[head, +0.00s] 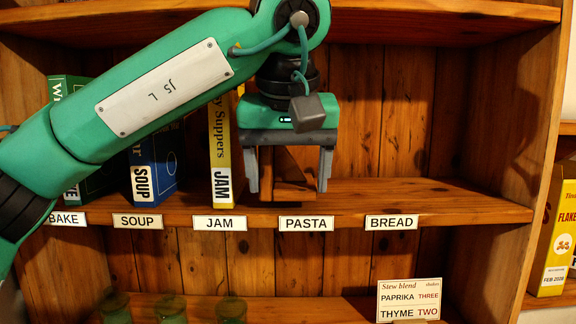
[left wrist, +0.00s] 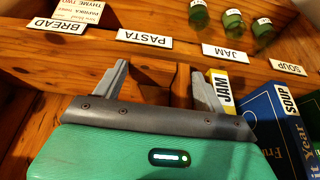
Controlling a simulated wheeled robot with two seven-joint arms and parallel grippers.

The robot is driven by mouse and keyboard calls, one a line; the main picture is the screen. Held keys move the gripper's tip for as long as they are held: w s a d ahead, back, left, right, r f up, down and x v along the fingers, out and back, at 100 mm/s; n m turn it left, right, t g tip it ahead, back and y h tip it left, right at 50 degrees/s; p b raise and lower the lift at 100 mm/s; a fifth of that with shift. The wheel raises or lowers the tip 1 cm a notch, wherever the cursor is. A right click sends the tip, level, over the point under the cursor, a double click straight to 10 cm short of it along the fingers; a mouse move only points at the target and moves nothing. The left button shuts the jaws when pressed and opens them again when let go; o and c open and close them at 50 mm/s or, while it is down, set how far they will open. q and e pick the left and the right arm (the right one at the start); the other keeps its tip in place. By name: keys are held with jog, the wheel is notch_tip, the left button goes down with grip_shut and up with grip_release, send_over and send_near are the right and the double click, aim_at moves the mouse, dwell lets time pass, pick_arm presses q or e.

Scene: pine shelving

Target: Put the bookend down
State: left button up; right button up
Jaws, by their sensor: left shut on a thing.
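The bookend (head: 288,190) is a brown wooden piece with a slanted brace. It is between the fingers of my left gripper (head: 290,172), above the PASTA label (head: 306,224) on the upper shelf. The gripper points down and is shut on it. Its base looks level with the shelf board (head: 400,192), but I cannot tell whether it touches. In the left wrist view the bookend (left wrist: 181,86) shows as a brown upright strip between the grey fingers (left wrist: 160,85), mostly hidden by the gripper body. My right gripper is not in view.
The yellow JAM book (head: 221,150) stands just left of the gripper, with the blue SOUP book (head: 152,170) and a green book (head: 75,185) further left. The shelf above BREAD (head: 391,222) is clear. Green jars (head: 231,309) and a recipe card (head: 409,300) are below.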

aim_at(288, 176)
pick_arm(q)
jog(key=w+p, duration=0.2)
jog(key=w, duration=0.3)
jog(key=shift+r+p, duration=0.15)
jog(key=shift+p, duration=0.2)
jog(key=shift+f, duration=0.85)
jog(key=shift+s, duration=0.25)
jog(key=shift+f, duration=0.1)
jog(key=shift+f, duration=0.15)
jog(key=o, duration=1.3)
